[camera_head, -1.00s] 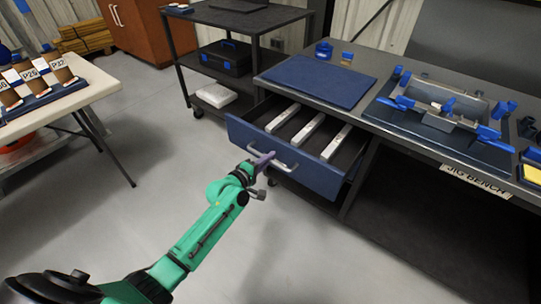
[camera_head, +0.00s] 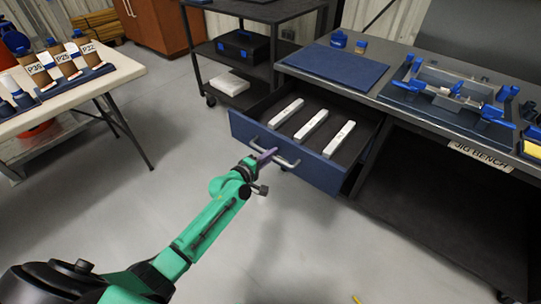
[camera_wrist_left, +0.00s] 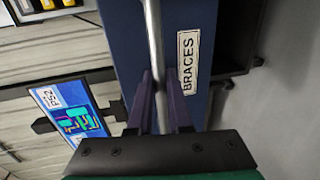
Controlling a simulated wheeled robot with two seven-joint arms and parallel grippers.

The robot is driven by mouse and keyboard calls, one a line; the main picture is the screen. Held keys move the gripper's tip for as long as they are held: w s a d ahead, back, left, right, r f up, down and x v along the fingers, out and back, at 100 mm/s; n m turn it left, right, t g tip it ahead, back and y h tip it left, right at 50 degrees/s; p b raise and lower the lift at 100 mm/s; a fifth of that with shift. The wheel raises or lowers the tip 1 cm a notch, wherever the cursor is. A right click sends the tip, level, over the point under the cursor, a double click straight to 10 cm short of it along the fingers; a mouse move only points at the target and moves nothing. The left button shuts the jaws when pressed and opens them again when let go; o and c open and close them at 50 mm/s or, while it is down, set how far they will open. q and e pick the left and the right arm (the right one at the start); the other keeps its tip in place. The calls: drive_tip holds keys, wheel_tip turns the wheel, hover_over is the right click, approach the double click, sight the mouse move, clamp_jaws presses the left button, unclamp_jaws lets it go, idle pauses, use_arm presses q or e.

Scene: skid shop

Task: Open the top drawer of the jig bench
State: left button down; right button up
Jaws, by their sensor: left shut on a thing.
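The top drawer (camera_head: 325,172) of the jig bench (camera_head: 410,122) is pulled out, with a dark blue front and a metal bar handle (camera_head: 285,161). Several white bars (camera_head: 312,125) lie inside it. My left gripper (camera_head: 268,155) is shut on the handle near its left part. In the left wrist view, its purple fingers (camera_wrist_left: 162,105) straddle the handle bar (camera_wrist_left: 155,45), beside a label reading BRACES (camera_wrist_left: 188,62) on the drawer front (camera_wrist_left: 130,45). My right gripper is not in view.
A blue mat (camera_head: 333,68) and a blue clamp fixture (camera_head: 450,95) are on the bench top. A dark cart (camera_head: 265,10) holds a blue-black case (camera_head: 243,46). A white table (camera_head: 75,98) with labelled holders stands at the left. The floor before the drawer is clear.

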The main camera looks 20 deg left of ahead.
use_arm(q)
drive_tip(key=c, duration=0.8)
unclamp_jaws()
drive_tip(key=shift+c, duration=0.2)
drive_tip(key=p+v, duration=0.1)
drive_tip(key=v, duration=1.3)
drive_tip(key=shift+s, duration=0.25)
drive_tip(key=shift+f, duration=0.1)
